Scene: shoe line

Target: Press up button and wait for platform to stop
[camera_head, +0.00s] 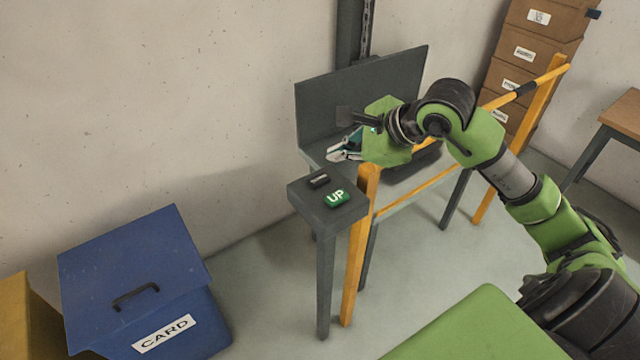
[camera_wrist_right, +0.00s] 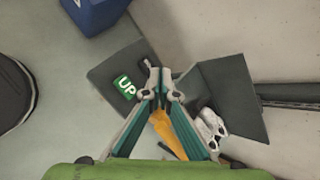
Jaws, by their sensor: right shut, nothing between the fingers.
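The green UP button (camera_head: 337,198) sits on top of a dark grey pedestal (camera_head: 298,190), beside a smaller black button (camera_head: 319,181). The UP button (camera_wrist_right: 125,88) also shows in the right wrist view. My right gripper (camera_head: 337,154) is shut and empty, above and behind the pedestal in the head view, apart from the button. Its closed fingertips (camera_wrist_right: 164,84) show in the right wrist view. The dark grey platform (camera_head: 317,154) with an upright back panel (camera_head: 350,95) is behind the gripper and partly hidden by it. My left gripper is not in view.
A yellow rail frame (camera_head: 357,262) stands beside the pedestal. A pale shoe-like object (camera_wrist_right: 210,130) lies by the platform panel. A blue CARD bin (camera_head: 135,265) stands at the left, stacked brown boxes (camera_head: 520,70) at the back right. Bare floor lies between bin and pedestal.

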